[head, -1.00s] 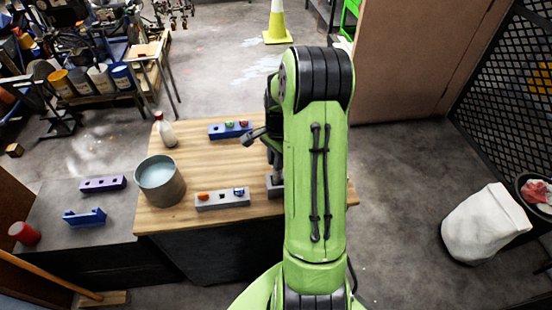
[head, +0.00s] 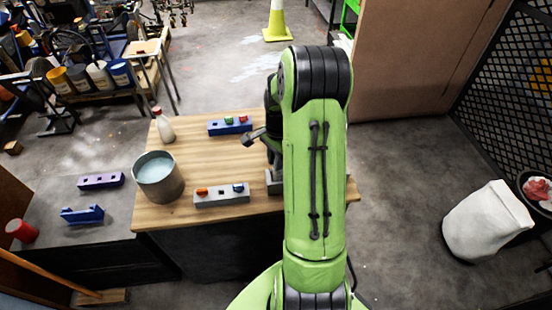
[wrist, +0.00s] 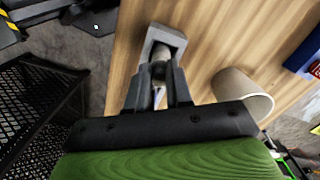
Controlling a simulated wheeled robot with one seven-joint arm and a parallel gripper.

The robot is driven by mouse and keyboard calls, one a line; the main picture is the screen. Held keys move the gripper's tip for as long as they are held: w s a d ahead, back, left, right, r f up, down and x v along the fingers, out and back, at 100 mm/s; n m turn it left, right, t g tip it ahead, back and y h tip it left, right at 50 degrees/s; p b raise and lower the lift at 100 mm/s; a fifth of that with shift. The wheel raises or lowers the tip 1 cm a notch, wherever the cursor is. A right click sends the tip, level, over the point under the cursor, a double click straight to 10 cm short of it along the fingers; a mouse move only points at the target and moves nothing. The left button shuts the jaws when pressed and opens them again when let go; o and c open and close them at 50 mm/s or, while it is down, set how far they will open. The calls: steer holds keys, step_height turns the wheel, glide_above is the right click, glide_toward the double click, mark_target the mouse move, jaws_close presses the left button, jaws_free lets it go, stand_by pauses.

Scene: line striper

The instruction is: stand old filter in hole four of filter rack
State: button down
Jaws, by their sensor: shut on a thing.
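My gripper (wrist: 158,85) is shut on a greyish, roundish piece (wrist: 160,68), which I take to be the old filter; the fingers hide much of it. Its far end is at a grey block-like holder (wrist: 162,38) on the wooden table; I cannot tell whether it is seated in it. A grey rack (head: 213,199) near the table's front holds an orange and a blue piece. A blue rack (head: 220,129) farther back carries a green and a red piece. I cannot tell which is the filter rack.
A metal bucket (head: 172,190) and a bottle (head: 165,130) stand on the table's left. A beige cylinder (wrist: 236,88) is right of my gripper in the wrist view. A purple rack (head: 101,181) and a blue bracket (head: 82,215) are on the dark left bench.

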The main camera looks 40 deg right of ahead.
steer(key=shift+f, duration=0.15)
steer(key=shift+f+b, duration=0.35)
steer(key=shift+b, duration=0.05)
steer(key=shift+f, duration=0.2)
steer(key=c, duration=0.6)
jaws_free()
steer(key=shift+r, duration=0.1)
steer(key=r+p, duration=0.5)
steer(key=r, duration=0.2)
steer(key=shift+d, duration=0.2)
stand_by(0.6)
